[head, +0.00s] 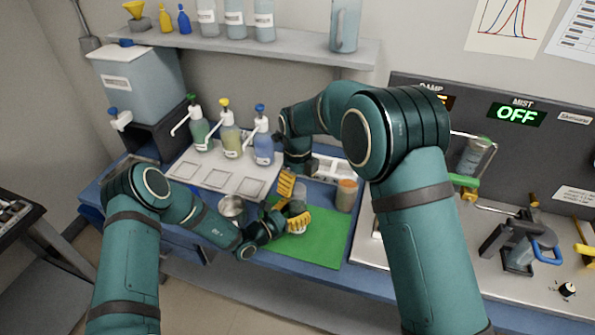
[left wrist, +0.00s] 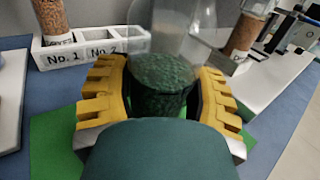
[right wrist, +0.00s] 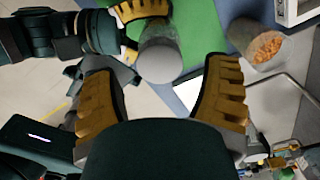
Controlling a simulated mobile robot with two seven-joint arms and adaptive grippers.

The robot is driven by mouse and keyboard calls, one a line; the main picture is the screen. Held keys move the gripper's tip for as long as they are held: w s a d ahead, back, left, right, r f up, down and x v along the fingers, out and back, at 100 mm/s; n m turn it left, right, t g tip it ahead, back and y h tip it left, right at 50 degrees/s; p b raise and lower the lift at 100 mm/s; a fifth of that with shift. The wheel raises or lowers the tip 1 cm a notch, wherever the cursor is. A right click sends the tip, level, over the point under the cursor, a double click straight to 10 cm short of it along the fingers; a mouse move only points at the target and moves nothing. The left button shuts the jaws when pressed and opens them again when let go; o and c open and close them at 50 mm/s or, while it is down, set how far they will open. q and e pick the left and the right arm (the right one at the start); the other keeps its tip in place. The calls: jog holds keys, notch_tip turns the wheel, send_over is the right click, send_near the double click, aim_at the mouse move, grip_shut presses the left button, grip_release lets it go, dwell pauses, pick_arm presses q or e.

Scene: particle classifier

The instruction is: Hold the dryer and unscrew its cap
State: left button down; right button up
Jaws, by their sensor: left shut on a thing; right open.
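The dryer is a small jar over the green mat (head: 325,240). My left gripper (head: 296,218) is shut on its body from the side; in the left wrist view the dryer (left wrist: 162,85) looks dark green and mottled between the yellow fingers. In the right wrist view its plain grey end (right wrist: 160,60), seemingly the cap, faces the camera, with the left gripper's fingers (right wrist: 135,20) beside the body. My right gripper (right wrist: 162,100) is open, its fingers apart and the grey end just beyond them. In the head view its finger (head: 286,185) is close above the dryer, partly hiding it.
A metal cup (head: 232,208) stands left of the mat. A jar with orange-brown contents (head: 346,195) stands at the right. A white rack marked No. 1 and No. 2 (left wrist: 90,50) is behind. Pump bottles (head: 230,140) stand at the back left. The mat's front is clear.

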aim_at(299, 188)
jog(key=shift+f, duration=1.3)
